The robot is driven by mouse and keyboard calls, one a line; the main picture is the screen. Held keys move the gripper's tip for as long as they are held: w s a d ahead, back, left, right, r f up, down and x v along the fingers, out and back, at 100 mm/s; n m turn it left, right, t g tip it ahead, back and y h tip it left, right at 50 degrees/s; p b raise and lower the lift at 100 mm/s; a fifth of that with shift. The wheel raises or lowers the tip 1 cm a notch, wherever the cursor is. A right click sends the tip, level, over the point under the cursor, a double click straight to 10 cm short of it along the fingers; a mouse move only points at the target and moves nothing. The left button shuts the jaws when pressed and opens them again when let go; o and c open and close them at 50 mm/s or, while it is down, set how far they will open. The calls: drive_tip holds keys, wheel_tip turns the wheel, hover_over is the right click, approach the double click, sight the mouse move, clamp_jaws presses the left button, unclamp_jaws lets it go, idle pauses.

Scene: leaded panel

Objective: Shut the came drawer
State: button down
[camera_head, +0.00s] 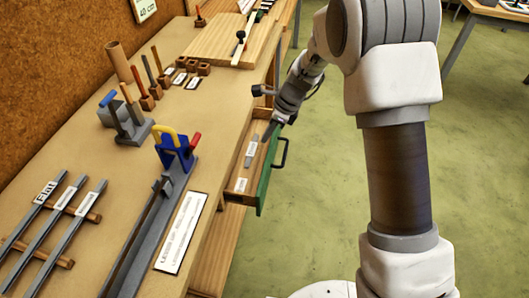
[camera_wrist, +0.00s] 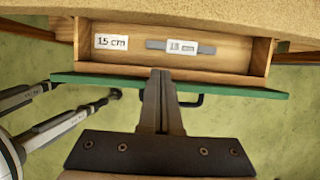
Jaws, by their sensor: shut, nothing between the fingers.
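The came drawer (camera_head: 240,192) stands pulled out from under the workbench, with a green front (camera_head: 268,172) and a dark bar handle (camera_head: 281,152). In the wrist view the open drawer (camera_wrist: 225,68) shows a wooden inside, with a label reading 15 cm (camera_wrist: 110,42) and a grey strip (camera_wrist: 156,44) bearing another label. The green front (camera_wrist: 230,87) runs across the picture, and the handle (camera_wrist: 188,101) shows partly behind my fingers. My gripper (camera_wrist: 160,72) is shut and empty, its tips over the green front near its middle. Whether it touches the front cannot be told.
The workbench top (camera_head: 150,55) holds lead strips (camera_head: 55,215), a blue clamp-like tool (camera_head: 175,150), small tools in blocks and a wooden board (camera_head: 222,40). The green floor (camera_head: 310,215) right of the drawer is clear beside my arm. Another table (camera_head: 480,15) stands at the upper right.

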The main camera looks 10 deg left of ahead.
drive_tip(key=s+d+h+b, duration=0.1)
drive_tip(key=s+d+b, duration=0.5)
drive_tip(key=s+d, duration=0.5)
drive_tip(key=a+f+b, duration=0.4)
drive_tip(key=a+f, duration=0.3)
drive_tip(key=f, duration=0.2)
drive_tip(key=shift+s+a, duration=0.25)
drive_tip(key=shift+s, duration=0.05)
drive_tip(key=shift+f, duration=0.1)
drive_tip(key=p, duration=0.6)
hover_over(237, 181)
drive_tip(key=s+d, duration=0.3)
drive_tip(key=shift+s+a+r, duration=0.15)
drive_tip(key=shift+a+r, duration=0.1)
drive_tip(key=shift+a+f, duration=0.2)
drive_tip(key=shift+a, duration=0.45)
